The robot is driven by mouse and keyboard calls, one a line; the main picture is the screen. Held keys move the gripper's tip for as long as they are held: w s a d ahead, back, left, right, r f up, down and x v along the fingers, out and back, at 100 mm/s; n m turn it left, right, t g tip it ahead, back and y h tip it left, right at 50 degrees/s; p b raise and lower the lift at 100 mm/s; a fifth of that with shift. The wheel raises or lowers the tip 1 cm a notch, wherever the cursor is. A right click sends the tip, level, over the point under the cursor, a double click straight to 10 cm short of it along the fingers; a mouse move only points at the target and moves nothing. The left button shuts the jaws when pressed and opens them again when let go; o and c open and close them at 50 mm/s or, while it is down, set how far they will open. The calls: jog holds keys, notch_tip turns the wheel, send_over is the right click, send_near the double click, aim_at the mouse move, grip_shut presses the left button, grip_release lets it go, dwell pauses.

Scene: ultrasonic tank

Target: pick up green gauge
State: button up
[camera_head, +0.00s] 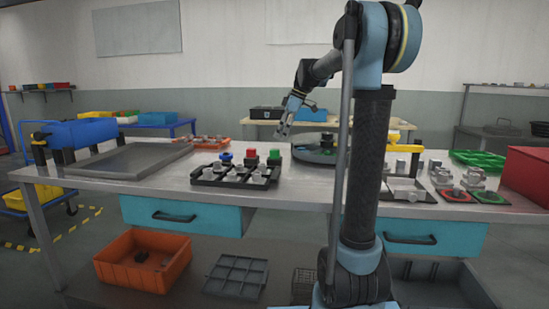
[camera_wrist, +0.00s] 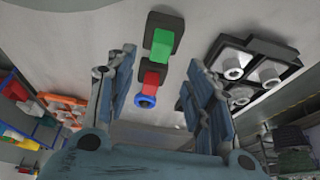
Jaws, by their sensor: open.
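The green gauge (camera_head: 274,154) is a small green block on a dark base, at the right end of a short row on the workbench. In the wrist view the green gauge (camera_wrist: 162,43) shows ahead, between the finger lines. A red block (camera_head: 251,154) and a blue ring-like piece (camera_head: 226,156) stand left of it. They also show in the wrist view as the red block (camera_wrist: 151,79) and the blue piece (camera_wrist: 145,101). My gripper (camera_head: 282,133) is above the bench near the green gauge. Its fingers (camera_wrist: 163,63) are apart, with nothing held.
A black rack with pale round parts (camera_head: 208,175) stands just in front of the row. A round grey tank (camera_head: 313,154) is behind to the right. A grey tray (camera_head: 130,160) lies left, and a red box (camera_head: 527,174) stands far right.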

aim_at(276, 150)
jog(key=shift+d+x, duration=0.2)
jog(key=shift+x, duration=4)
jog(key=shift+c, duration=0.5)
grip_shut()
